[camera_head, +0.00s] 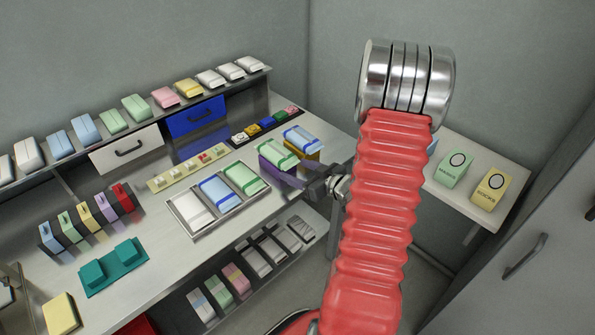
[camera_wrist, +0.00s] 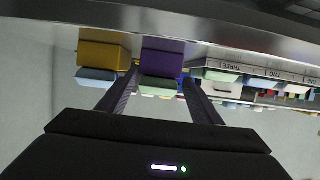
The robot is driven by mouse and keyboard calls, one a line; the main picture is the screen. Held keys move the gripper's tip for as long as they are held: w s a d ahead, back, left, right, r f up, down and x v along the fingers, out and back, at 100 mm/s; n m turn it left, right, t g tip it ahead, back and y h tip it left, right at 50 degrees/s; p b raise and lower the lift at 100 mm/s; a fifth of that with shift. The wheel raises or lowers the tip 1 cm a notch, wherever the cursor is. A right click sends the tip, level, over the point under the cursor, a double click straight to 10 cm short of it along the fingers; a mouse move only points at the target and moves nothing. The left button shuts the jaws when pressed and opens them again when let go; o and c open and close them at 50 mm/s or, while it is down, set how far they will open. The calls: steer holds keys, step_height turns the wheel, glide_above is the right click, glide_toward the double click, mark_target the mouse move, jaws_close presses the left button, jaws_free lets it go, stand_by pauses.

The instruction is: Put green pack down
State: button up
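A green pack (camera_head: 277,154) with a pale band lies on top of a purple block at the bench's right end. The wrist view, turned upside down, shows this green pack (camera_wrist: 159,83) against the purple block (camera_wrist: 165,58). My gripper (camera_wrist: 162,84) has its two dark fingers spread, one on each side of the pack, with narrow gaps seeming to show. In the head view my gripper (camera_head: 300,185) reaches in from the right beside the purple block (camera_head: 282,178). My red arm hides part of the wrist.
A blue pack (camera_head: 301,138) lies on a gold block (camera_head: 314,154) close behind. A three-compartment tray (camera_head: 212,220) left of the purple block holds white, blue and green packs. Shelves with several packs run along the back and below. A side table (camera_head: 468,208) stands right.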

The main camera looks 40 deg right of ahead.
steer(key=shift+o, duration=1.2)
steer(key=shift+r, duration=0.15)
steer(key=v, duration=1.2)
steer(key=shift+w, duration=0.1)
